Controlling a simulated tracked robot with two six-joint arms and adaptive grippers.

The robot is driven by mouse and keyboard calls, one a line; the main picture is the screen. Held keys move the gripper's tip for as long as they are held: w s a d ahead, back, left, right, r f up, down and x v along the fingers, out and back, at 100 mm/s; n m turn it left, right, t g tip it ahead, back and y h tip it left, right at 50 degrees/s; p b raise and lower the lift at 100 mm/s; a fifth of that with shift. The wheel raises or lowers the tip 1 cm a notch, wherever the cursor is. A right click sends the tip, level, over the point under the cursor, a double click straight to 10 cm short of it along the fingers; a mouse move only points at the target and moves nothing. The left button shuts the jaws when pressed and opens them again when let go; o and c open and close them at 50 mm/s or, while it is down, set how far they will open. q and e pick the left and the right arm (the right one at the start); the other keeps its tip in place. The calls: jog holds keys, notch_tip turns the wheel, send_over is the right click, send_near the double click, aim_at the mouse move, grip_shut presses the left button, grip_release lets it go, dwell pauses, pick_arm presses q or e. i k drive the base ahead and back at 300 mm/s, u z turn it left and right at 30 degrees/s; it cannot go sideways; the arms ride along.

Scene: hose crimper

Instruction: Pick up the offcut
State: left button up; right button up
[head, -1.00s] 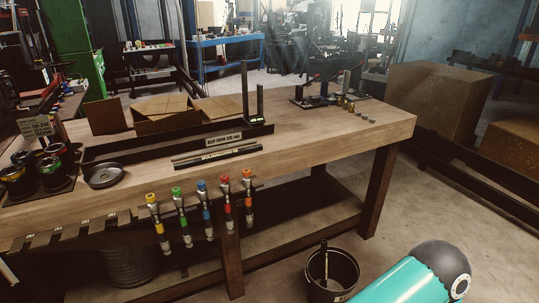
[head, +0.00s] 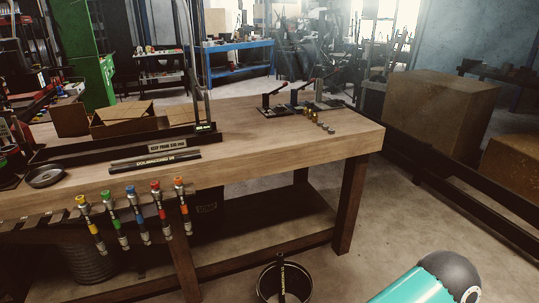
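I cannot tell for certain which thing is the offcut. A black bar-like piece with pale lettering (head: 155,161) lies on the workbench (head: 290,135), along the front of the long black tray (head: 100,153). A thin dark piece with pale marks (head: 281,274) stands upright in the black bucket (head: 306,287) on the floor; it may be a length of hose. Neither of my grippers shows in the head view.
Several hose pieces with coloured tops (head: 136,200) hang along the bench's front edge. A round black dish (head: 45,176) sits at the left. Small metal fittings (head: 313,115) and clamp-like tools (head: 293,97) stand at the back right. The bench's right half is mostly clear.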

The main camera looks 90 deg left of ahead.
aim_at(117, 170)
jog(key=z, duration=0.45)
jog(key=i, duration=0.2)
jog(key=u, duration=2.65)
jog(key=i, duration=0.2)
jog(key=u, duration=1.85)
jog(key=k, duration=0.55)
jog(key=u, duration=0.3)
jog(key=i, duration=1.9)
jog(key=z, duration=0.4)
